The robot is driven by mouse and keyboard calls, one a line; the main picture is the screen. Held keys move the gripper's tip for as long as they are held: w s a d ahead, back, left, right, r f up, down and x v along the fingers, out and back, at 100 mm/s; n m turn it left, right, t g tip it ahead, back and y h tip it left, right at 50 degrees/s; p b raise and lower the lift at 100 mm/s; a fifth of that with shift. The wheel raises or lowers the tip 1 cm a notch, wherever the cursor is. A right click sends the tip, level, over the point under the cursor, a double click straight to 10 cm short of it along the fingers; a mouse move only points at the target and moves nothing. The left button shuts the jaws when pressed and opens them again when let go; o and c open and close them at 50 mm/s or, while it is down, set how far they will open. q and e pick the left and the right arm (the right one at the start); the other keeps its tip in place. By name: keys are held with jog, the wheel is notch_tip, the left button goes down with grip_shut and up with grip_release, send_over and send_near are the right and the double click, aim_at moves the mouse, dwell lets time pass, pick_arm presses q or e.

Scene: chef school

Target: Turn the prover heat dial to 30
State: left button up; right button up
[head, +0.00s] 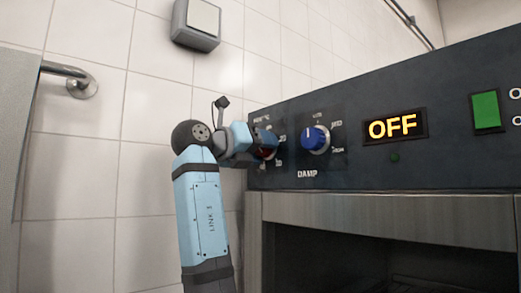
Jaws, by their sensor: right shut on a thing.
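The heat dial (266,153) is at the left end of the dark control panel, with only a bit of its red side showing. My right gripper (262,142) reaches it from the left and is shut on it. The gripper and wrist hide most of the dial and part of its scale, so I cannot tell its setting. My left gripper is not in view.
A blue damp dial (314,138) sits close to the right of the gripper. Further right are a lit OFF display (392,127) and a green switch (486,111). The dark oven opening (390,245) is below. A tiled wall (95,140) stands at the left.

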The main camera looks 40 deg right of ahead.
dwell(0.3)
jog(key=o, duration=0.7)
jog(key=shift+a, duration=0.1)
jog(key=s+a, duration=0.1)
jog(key=a, duration=1.2)
jog(key=shift+a, duration=0.3)
jog(key=shift+r, duration=0.1)
